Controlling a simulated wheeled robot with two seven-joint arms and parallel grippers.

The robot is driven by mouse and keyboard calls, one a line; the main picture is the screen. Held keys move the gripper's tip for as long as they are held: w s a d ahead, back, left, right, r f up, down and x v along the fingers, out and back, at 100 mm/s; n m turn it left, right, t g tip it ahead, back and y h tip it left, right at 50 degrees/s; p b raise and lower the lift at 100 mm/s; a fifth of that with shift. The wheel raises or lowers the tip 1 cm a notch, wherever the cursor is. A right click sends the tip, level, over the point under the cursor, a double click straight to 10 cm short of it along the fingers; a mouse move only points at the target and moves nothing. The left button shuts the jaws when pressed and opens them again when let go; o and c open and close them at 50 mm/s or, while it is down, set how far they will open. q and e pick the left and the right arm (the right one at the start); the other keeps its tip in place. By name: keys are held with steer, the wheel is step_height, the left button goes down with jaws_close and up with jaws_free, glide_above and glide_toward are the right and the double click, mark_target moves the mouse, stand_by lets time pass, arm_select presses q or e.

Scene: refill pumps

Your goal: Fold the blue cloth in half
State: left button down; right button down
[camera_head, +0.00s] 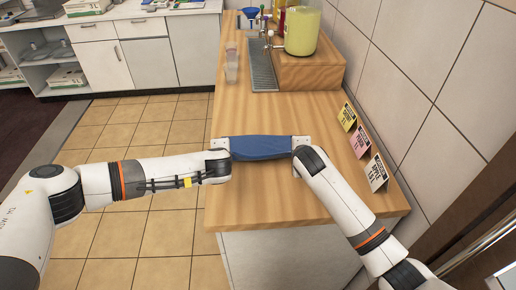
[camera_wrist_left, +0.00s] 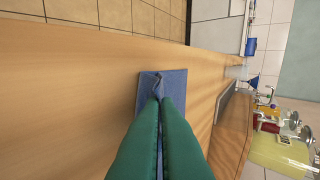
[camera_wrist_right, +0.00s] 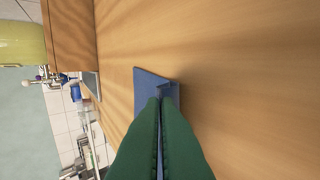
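The blue cloth (camera_head: 260,148) is on the wooden counter, stretched left to right between my two grippers. My left gripper (camera_head: 228,148) is at its left end and my right gripper (camera_head: 296,147) at its right end. In the left wrist view the green fingers are close together on the cloth (camera_wrist_left: 150,88), which is bunched at their tips. In the right wrist view the green fingers are also close together, with the cloth (camera_wrist_right: 150,85) raised in a crease at their tips. The fingers hide part of the cloth in both wrist views.
The wooden counter (camera_head: 270,205) is clear in front of the cloth. Yellow, pink and white cards (camera_head: 361,141) stand along its right side by the wall. Behind are a grey drip tray (camera_head: 262,72), a clear cup (camera_head: 231,68) and a yellow-filled jar (camera_head: 301,30) on a wooden block.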

arm_select(q)
steer(key=shift+s+a+f, duration=0.1)
steer(key=shift+f, duration=0.4)
arm_select(e)
steer(key=shift+s+f+t, duration=0.15)
steer(key=shift+f+t, duration=0.15)
steer(key=shift+f, duration=0.25)
arm_select(q)
steer(key=shift+s+a, duration=0.15)
arm_select(e)
steer(key=shift+s, duration=0.15)
arm_select(q)
steer(key=shift+t, duration=0.3)
arm_select(e)
steer(key=shift+r, duration=0.1)
arm_select(q)
steer(key=c, duration=1.3)
jaws_free()
arm_select(e)
steer(key=c, duration=1.3)
jaws_free()
